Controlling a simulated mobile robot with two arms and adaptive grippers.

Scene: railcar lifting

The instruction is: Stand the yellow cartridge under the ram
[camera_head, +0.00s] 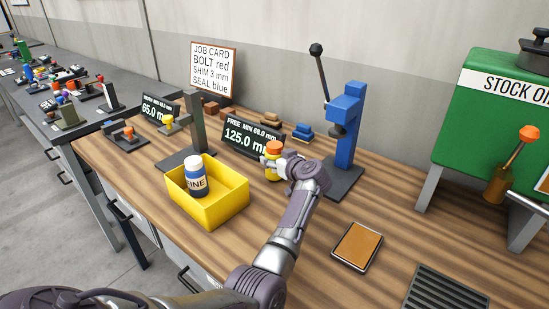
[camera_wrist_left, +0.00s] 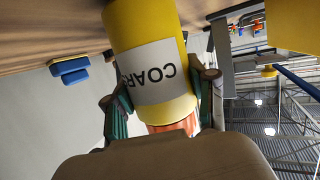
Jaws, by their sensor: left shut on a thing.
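The yellow cartridge (camera_head: 272,169) has an orange cap and looks upright in the head view. My left gripper (camera_head: 281,163) is shut on it, in front of the lower display. In the left wrist view, the cartridge (camera_wrist_left: 150,50) shows upside down with a white label reading "COAR", its cap between the fingers of my left gripper (camera_wrist_left: 157,105). The blue press (camera_head: 346,110) stands to the right of the cartridge, on a dark base plate (camera_head: 344,183). Its ram (camera_head: 337,131) hangs above the plate, and the plate's visible part looks empty. My right gripper is not in view.
A yellow bin (camera_head: 222,209) holding a blue-and-white bottle (camera_head: 196,177) stands left of my arm. Dark displays (camera_head: 246,138), a grey stand (camera_head: 197,135) and blue blocks (camera_head: 303,131) are nearby. An orange-brown pad (camera_head: 357,246) and a green tank (camera_head: 485,115) are to the right.

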